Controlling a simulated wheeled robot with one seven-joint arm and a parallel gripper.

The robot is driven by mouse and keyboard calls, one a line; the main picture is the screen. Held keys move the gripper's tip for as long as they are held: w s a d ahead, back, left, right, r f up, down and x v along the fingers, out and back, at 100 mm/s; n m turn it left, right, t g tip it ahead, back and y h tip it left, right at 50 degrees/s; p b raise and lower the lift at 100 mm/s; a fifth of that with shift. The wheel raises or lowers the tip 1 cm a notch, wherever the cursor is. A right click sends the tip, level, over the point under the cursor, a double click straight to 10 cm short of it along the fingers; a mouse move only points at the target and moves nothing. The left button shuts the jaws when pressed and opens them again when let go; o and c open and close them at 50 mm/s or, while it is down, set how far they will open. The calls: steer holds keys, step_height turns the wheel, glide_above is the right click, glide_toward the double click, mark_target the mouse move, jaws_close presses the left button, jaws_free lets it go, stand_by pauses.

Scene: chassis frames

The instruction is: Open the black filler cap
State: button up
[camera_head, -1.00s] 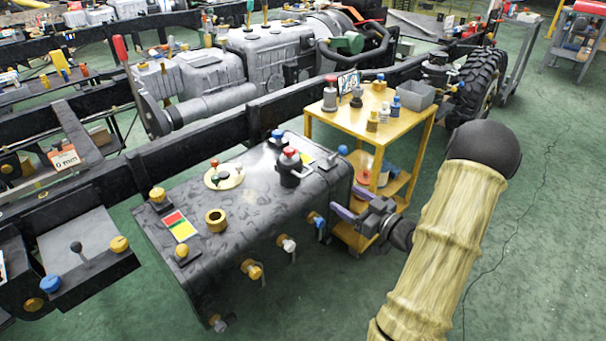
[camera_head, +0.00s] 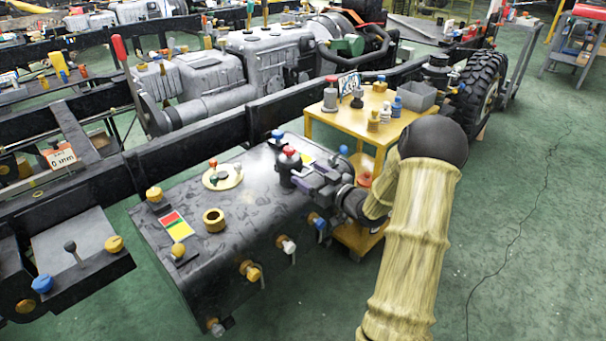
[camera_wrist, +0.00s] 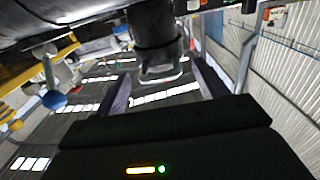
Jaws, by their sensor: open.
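The black filler cap (camera_head: 284,172) is a dark upright cylinder with a red top, on the far right part of the black tank (camera_head: 250,250). My gripper (camera_head: 303,178) is at its right side, low over the tank, with purple-grey fingers apart. In the wrist view, the dark cylinder of the cap (camera_wrist: 155,25) stands ahead of and between the open fingers (camera_wrist: 162,88), with a pale loop at its end. I cannot tell whether either finger touches it. The fingers partly hide the cap's lower right side in the head view.
A brass ring (camera_head: 214,220), a round plate with small knobs (camera_head: 222,178) and a red-yellow label (camera_head: 177,226) sit on the tank. Valves line its front edge. A yellow cart (camera_head: 345,122) with bottles stands behind my arm. Green floor is free at right.

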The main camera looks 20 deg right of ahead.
mark_target(294, 165)
steer(key=shift+x, duration=1.55)
